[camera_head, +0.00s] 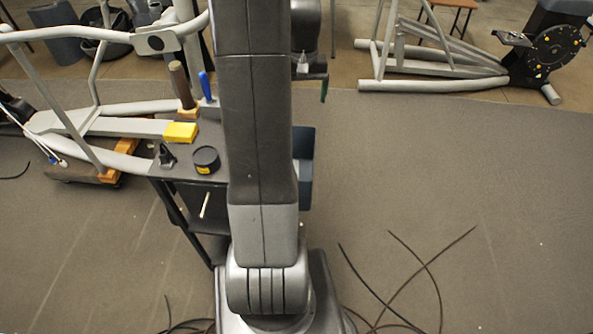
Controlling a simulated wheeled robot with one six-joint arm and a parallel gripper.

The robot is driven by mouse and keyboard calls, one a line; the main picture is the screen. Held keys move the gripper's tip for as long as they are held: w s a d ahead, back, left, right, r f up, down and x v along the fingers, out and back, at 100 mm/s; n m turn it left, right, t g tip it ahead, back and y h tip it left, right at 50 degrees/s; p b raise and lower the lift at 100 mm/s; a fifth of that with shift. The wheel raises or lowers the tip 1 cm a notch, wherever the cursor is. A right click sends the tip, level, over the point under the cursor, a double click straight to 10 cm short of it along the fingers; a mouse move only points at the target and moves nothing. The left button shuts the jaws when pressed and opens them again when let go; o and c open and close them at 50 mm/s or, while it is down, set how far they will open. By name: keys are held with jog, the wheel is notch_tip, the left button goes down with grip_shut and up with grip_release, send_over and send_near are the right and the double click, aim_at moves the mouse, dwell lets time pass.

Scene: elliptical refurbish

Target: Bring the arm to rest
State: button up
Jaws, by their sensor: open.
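My arm rises through the middle of the picture from its base at the bottom, and its upper end runs out of the top edge. My gripper (312,78) shows only in part, just right of the upper arm, small and pointing down. Its jaws are apart and I see nothing held between them. The rest of the wrist is partly hidden behind the arm.
Left of my arm, a dark cart (190,165) carries a yellow block (181,133), a round black tin (206,159), a black nozzle-like piece (166,155) and a blue-handled tool (206,85). Grey elliptical frames stand left (135,128) and back right (430,86). Dark cables (400,280) lie front right.

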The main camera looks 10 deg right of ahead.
notch_tip(320, 180, down, 14)
jog(key=shift+r+p, duration=1.65)
jog(key=shift+r, duration=0.55)
jog(key=shift+f, duration=0.1)
